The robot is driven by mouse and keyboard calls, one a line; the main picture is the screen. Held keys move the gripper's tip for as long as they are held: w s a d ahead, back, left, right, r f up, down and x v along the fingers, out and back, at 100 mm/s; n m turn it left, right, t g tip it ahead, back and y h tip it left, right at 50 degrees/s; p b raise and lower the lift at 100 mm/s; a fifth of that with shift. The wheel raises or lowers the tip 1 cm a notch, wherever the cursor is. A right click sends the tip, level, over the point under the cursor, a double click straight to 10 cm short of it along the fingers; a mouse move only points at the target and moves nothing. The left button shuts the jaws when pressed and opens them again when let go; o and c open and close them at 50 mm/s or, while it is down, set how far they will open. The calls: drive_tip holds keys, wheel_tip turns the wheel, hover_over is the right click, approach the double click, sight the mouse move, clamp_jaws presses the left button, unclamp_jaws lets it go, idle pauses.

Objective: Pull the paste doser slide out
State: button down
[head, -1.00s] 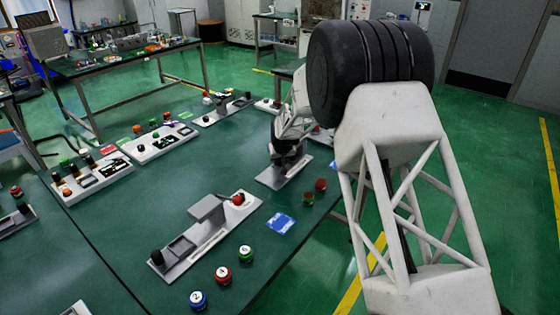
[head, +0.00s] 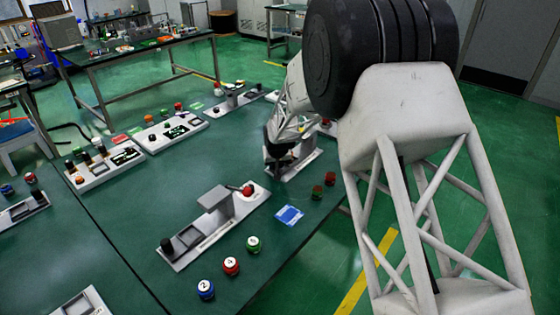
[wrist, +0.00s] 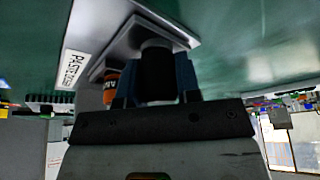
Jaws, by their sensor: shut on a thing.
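The paste doser (head: 300,166) is a light grey base on the green table, right of centre in the head view. My gripper (head: 279,160) is low over its near left part and hides much of it. In the wrist view my gripper (wrist: 157,90) is shut on the black knob (wrist: 157,68) of the slide, with a finger on each side. The white "PASTE DOSER" label (wrist: 75,54) shows beside it. An orange part with lettering (wrist: 111,86) is behind the left finger. How far the slide is out cannot be told.
Another grey slide device (head: 212,225) with a red knob stands nearer on the table. A blue card (head: 289,215), numbered balls (head: 231,266) and red and green pieces (head: 317,192) lie nearby. Button panels (head: 172,132) stand farther left.

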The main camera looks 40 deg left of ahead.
drive_tip(key=shift+s, duration=0.3)
drive_tip(key=c, duration=0.8)
unclamp_jaws()
drive_tip(key=v, duration=0.7)
drive_tip(key=shift+r, duration=0.3)
drive_tip(key=shift+d, duration=0.1)
